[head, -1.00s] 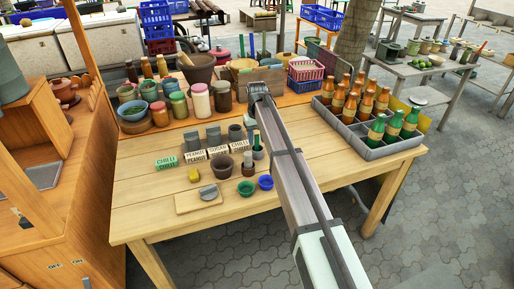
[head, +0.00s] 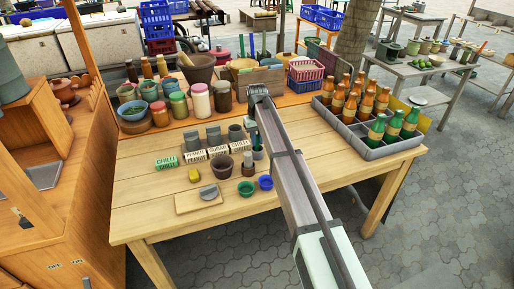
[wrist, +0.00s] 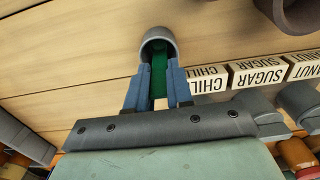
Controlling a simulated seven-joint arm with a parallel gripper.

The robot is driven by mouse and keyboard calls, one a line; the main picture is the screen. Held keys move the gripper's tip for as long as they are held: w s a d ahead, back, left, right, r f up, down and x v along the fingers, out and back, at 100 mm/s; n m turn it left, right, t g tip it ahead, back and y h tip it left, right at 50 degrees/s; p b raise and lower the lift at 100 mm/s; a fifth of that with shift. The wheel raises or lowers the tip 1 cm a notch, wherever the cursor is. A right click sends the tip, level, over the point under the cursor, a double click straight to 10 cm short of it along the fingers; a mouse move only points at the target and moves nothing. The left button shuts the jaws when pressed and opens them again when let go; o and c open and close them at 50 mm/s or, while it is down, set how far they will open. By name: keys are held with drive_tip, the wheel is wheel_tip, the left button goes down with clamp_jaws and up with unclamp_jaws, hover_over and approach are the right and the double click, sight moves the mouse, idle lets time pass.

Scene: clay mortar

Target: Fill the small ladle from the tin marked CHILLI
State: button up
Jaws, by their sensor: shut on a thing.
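My gripper (wrist: 151,92) is shut on a green handle (wrist: 158,77), which looks like the small ladle's. The handle runs down into a grey round cup (wrist: 158,35), and the ladle's bowl is not visible. In the head view this cup (head: 258,154) stands at the right end of the row of labelled tins, and my arm hides much of the grip. A white label reading CHILLI (wrist: 208,79) is just right of my fingers in the wrist view. Its grey tin (head: 235,132) stands behind the labels.
Labels SUGAR (wrist: 258,76) and PEANUT continue the row. A bottle crate (head: 371,153) is to the right.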

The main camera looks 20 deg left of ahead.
drive_tip(key=shift+r, duration=0.1)
clamp_jaws()
drive_tip(key=shift+r, duration=3.45)
drive_tip(key=shift+a, duration=0.1)
drive_tip(key=shift+s+a, duration=0.25)
drive_tip(key=w+a+r, duration=0.3)
drive_tip(key=a, duration=0.3)
drive_tip(key=w+a+r, duration=0.2)
drive_tip(key=w+a, duration=0.1)
drive_tip(key=a, duration=0.4)
drive_tip(key=shift+w+d+f, duration=0.1)
drive_tip(key=shift+f, duration=4)
drive_tip(key=shift+f, duration=0.2)
drive_tip(key=shift+f, duration=0.2)
